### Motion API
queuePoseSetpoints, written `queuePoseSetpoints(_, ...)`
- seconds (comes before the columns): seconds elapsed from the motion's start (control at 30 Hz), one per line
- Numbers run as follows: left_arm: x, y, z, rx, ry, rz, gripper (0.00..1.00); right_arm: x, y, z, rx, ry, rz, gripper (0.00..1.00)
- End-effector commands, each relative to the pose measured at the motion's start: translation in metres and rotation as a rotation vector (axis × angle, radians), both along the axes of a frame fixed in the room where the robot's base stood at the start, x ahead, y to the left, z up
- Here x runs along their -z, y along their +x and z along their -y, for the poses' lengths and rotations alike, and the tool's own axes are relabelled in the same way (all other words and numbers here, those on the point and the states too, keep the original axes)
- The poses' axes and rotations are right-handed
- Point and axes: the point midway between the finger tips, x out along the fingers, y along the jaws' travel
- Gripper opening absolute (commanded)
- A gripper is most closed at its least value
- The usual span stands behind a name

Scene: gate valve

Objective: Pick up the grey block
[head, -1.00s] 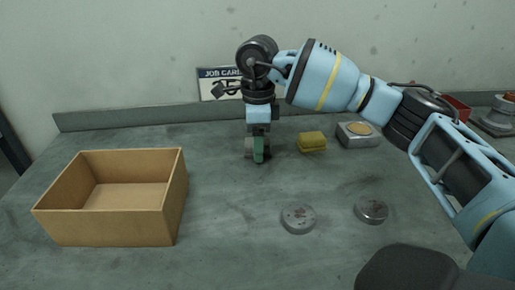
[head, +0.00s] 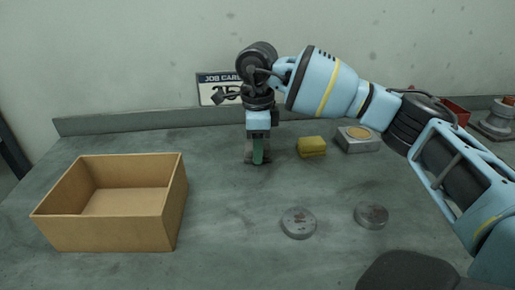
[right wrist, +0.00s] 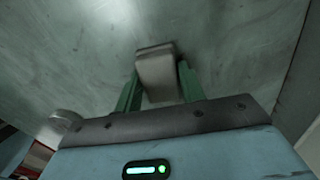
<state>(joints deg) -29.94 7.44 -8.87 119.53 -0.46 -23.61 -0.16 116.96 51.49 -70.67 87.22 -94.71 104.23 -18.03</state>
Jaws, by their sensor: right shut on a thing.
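The grey block (right wrist: 157,70) sits between the green fingers of my right gripper (right wrist: 160,88) in the right wrist view. In the head view the right gripper (head: 258,151) points straight down at the back middle of the table. Its green finger covers much of the block, whose grey edge (head: 248,156) shows beside it. The gripper is shut on the block. The block is at or close to the tabletop; I cannot tell whether it touches. My left gripper is not in view.
An open, empty cardboard box (head: 172,210) stands at the left. A yellow sponge (head: 312,146) and a grey box with a round yellowish top (head: 358,139) are right of the gripper. Two metal discs (head: 298,222) (head: 371,215) lie in front. A job card sign (head: 218,88) is behind.

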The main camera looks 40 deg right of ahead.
Motion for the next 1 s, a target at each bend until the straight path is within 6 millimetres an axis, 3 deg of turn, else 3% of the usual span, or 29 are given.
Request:
queuePoseSetpoints(0.37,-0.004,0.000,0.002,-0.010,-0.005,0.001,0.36,-0.037,-0.001,-0.002,-0.003,0.001,0.002,0.13)
queuePoseSetpoints(0.8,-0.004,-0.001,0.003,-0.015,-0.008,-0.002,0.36,-0.044,-0.058,-0.091,-0.008,0.001,0.002,0.13)
queuePoseSetpoints(1.0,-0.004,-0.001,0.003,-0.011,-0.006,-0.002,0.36,-0.047,-0.077,-0.120,-0.005,0.001,0.001,0.13)
